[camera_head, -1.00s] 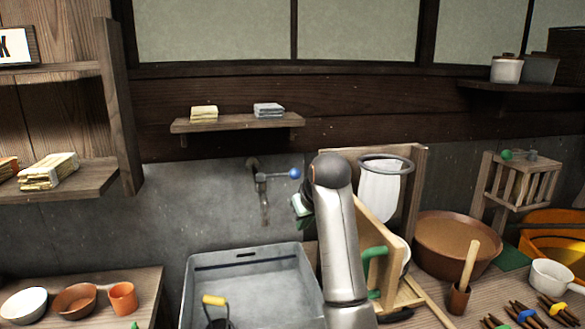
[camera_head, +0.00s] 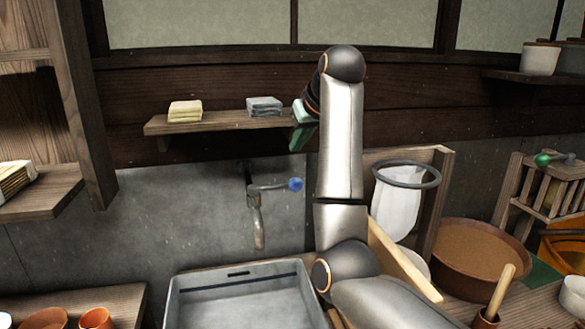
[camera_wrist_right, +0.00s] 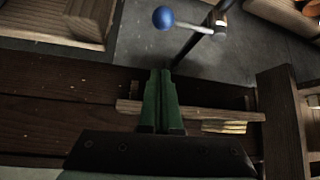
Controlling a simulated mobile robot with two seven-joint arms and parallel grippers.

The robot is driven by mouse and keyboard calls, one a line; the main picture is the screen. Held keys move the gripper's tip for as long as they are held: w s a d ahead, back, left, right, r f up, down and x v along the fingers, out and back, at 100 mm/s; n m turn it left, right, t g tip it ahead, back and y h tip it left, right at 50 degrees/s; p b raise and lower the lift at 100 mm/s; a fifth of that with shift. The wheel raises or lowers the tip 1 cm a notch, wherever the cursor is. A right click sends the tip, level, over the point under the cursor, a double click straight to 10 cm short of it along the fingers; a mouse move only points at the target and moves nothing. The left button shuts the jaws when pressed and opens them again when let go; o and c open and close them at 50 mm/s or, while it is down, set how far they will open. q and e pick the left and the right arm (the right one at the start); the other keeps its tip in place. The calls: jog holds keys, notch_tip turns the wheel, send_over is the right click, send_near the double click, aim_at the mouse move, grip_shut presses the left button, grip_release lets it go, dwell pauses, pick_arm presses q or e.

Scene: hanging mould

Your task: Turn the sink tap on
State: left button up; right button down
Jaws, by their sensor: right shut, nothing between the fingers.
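The metal sink tap (camera_head: 257,215) sticks out of the grey wall above the sink (camera_head: 180,305). Its lever points right and ends in a blue ball knob (camera_head: 295,184). The knob also shows at the top of the right wrist view (camera_wrist_right: 163,18), apart from the fingertips. No water shows under the spout. My right gripper (camera_head: 300,138) is above the knob, near the right end of the small wall shelf. Its green fingers (camera_wrist_right: 160,72) are shut and empty. My left gripper is not in view.
The wall shelf (camera_head: 215,122) holds a yellow folded cloth (camera_head: 185,111) and a grey one (camera_head: 264,106). A white bag on a ring (camera_head: 398,205) hangs right of my arm. A brown basin (camera_head: 478,255) stands at the right. The wall left of the tap is clear.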

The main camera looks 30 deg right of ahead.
aim_at(276, 187)
jog(key=shift+s, duration=0.1)
jog(key=p+x, duration=0.2)
jog(key=x, duration=0.8)
jog(key=shift+s+a+f+p, duration=0.1)
jog(key=shift+s+f+p, duration=0.05)
jog(key=shift+s, duration=0.8)
jog(key=shift+s+f+p, duration=0.15)
jog(key=shift+s+f, duration=0.05)
jog(key=shift+s, duration=0.75)
